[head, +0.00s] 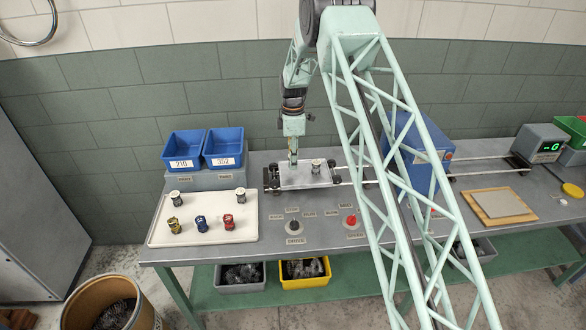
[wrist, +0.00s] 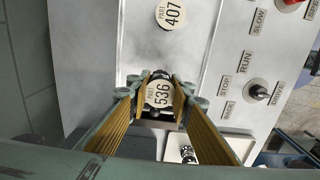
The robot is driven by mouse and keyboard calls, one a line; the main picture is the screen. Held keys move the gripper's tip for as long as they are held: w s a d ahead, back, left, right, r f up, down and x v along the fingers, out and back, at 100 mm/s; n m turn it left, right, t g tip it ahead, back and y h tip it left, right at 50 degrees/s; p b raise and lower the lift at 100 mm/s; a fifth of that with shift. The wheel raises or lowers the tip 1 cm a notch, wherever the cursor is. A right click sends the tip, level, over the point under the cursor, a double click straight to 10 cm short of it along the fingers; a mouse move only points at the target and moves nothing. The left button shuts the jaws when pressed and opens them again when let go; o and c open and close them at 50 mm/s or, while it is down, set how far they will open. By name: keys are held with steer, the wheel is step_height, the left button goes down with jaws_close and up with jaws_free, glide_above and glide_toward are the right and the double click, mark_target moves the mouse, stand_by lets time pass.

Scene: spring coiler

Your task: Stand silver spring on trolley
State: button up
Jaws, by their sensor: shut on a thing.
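The trolley (head: 305,184) is a grey flat plate on dark wheels on the rail; it also shows in the wrist view (wrist: 140,40). My gripper (wrist: 160,98) is over the trolley's left part, pointing down, and also shows in the head view (head: 293,160). It is shut on a silver spring with a round tag "PART 536" (wrist: 160,94), upright. I cannot tell whether this spring touches the plate. A second silver spring, tagged "PART 407" (wrist: 171,13), stands on the trolley to the right in the head view (head: 316,167).
A white tray (head: 160,233) at the left holds two silver-grey springs (head: 240,195) and yellow, blue and red ones (head: 228,222). Blue bins (head: 184,151) stand behind it. Control knobs (head: 294,226) are in front of the trolley. A blue machine (head: 420,160) stands to the right.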

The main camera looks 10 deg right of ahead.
steer(key=shift+f, duration=1.75)
steer(key=shift+f, duration=0.15)
steer(key=o, duration=0.8)
steer(key=shift+o, duration=0.2)
step_height(320, 180, up, 12)
steer(key=shift+r, duration=0.2)
